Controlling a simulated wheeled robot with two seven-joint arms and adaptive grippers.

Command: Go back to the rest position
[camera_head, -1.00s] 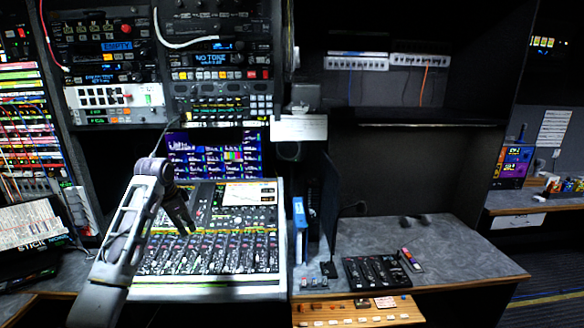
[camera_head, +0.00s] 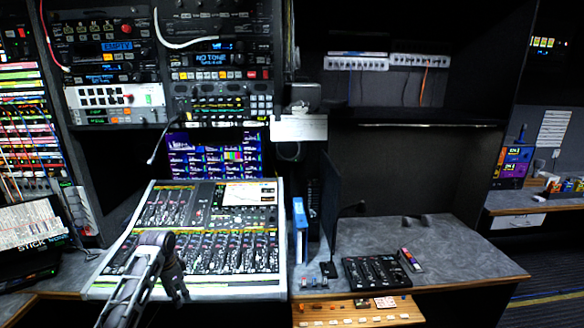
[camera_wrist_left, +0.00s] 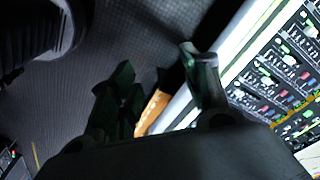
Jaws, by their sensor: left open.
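My left arm comes in from the bottom left of the head view, low in front of the mixing console (camera_head: 235,205). My left gripper (camera_head: 180,290) hangs down near the console's front edge, and its fingertips are hard to make out there. In the left wrist view the left gripper (camera_wrist_left: 160,85) has its fingers spread apart with nothing between them. The console (camera_wrist_left: 280,85) shows at the right of that view, with dark floor (camera_wrist_left: 130,30) beyond the fingers. My right gripper is not in view.
A grey desk (camera_head: 460,255) with a small black control panel (camera_head: 377,271) is to the right. A wooden-edged panel (camera_head: 355,312) sits below it. A blue binder (camera_head: 300,230) stands beside the console. Equipment racks (camera_head: 220,60) rise behind. A black laptop-like device (camera_head: 30,240) is at the left.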

